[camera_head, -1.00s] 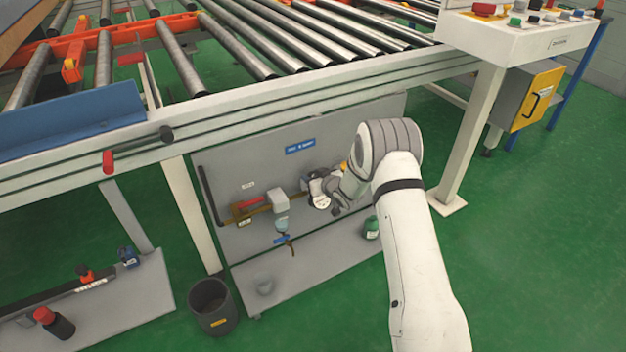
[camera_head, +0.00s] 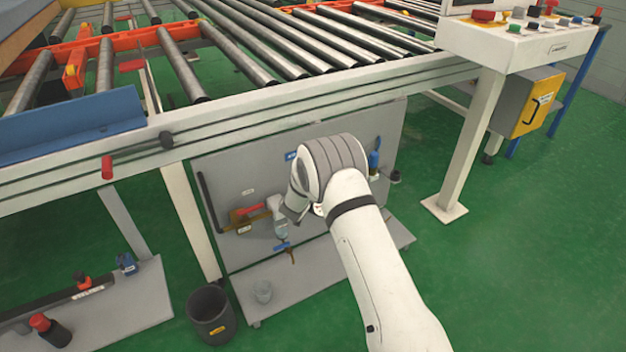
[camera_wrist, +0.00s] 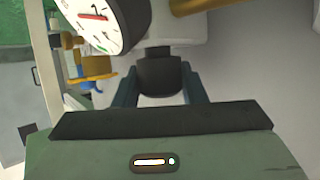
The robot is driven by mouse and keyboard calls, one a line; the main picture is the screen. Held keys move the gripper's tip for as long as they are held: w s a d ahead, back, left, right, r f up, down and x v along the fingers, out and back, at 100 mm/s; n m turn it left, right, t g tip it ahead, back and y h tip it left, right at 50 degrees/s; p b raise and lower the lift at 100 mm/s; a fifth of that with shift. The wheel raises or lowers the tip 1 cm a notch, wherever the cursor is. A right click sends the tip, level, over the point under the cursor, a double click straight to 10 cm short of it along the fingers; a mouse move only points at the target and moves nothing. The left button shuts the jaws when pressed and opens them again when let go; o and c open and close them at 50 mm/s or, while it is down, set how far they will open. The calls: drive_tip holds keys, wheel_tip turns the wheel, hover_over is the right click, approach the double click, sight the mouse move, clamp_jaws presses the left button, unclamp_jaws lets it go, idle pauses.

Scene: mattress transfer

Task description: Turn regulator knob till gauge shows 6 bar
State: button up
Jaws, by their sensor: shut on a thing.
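In the wrist view, the black regulator knob (camera_wrist: 160,76) sits under a pale regulator body, between the two fingers of my gripper (camera_wrist: 160,84). The gripper is shut on the knob. The round pressure gauge (camera_wrist: 104,20) is at the top left, cut off by the picture edge. It has a white face, a dark rim and a red pointer; the numbers are too small and tilted to read surely. In the head view my arm covers the knob and my fingertips.
A grey panel (camera_head: 225,180) under the roller conveyor carries the air fittings. A blue-handled valve (camera_head: 282,247) hangs left of my arm. A dark bin (camera_head: 212,315) stands on the floor at the panel's left. A white table leg (camera_head: 470,150) is to the right.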

drive_tip(key=shift+r+m+g+h+p, duration=0.1)
drive_tip(key=shift+m+g+h+p, duration=0.7)
drive_tip(key=shift+m+h+p, duration=1)
drive_tip(key=shift+m+h+b, duration=0.4)
drive_tip(key=shift+h+b, duration=0.05)
drive_tip(key=shift+h, duration=0.15)
drive_tip(key=o, duration=1)
